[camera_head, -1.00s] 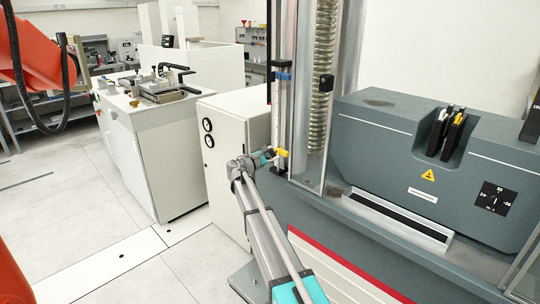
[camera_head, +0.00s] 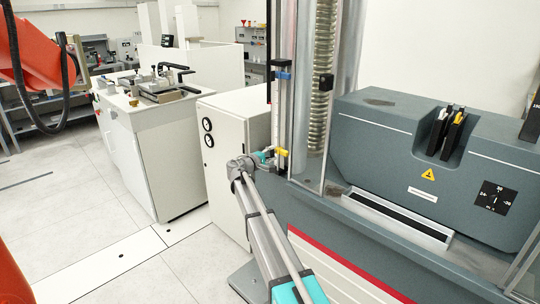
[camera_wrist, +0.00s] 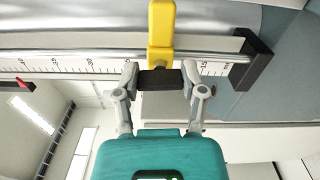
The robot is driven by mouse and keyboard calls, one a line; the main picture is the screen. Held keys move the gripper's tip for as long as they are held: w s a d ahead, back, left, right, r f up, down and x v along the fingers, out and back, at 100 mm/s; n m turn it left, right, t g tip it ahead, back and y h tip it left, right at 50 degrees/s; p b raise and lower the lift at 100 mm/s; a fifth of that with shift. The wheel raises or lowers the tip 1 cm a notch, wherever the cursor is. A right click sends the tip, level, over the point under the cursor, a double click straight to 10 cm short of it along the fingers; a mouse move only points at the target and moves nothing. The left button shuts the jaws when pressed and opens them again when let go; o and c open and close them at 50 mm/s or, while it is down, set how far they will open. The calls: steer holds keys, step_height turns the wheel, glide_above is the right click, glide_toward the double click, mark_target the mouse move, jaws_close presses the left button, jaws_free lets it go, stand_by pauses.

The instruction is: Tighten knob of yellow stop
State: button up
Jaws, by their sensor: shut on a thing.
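The yellow stop (camera_wrist: 161,35) sits on a rail with a printed scale (camera_wrist: 90,66) in the wrist view. Its dark knob (camera_wrist: 160,79) faces my gripper. My gripper (camera_wrist: 160,82) has one finger on each side of the knob and is shut on it. In the head view the yellow stop (camera_head: 282,151) is low on the upright scale rail (camera_head: 281,110), with my gripper (camera_head: 266,155) just left of it. The knob is too small to make out there.
A blue stop (camera_head: 282,75) sits higher on the same rail. A black end block (camera_wrist: 251,59) closes the rail in the wrist view. The grey testing machine (camera_head: 430,165) stands to the right, and a white cabinet (camera_head: 228,150) stands close on the left.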

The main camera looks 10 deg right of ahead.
steer(key=shift+s+d+m, duration=0.1)
steer(key=shift+d+m, duration=0.1)
steer(key=shift+m, duration=0.3)
steer(key=o, duration=1.2)
steer(key=shift+c, duration=0.2)
steer(key=shift+a, duration=0.2)
steer(key=v, duration=1.1)
steer(key=shift+s+a, duration=0.2)
steer(key=shift+a, duration=0.1)
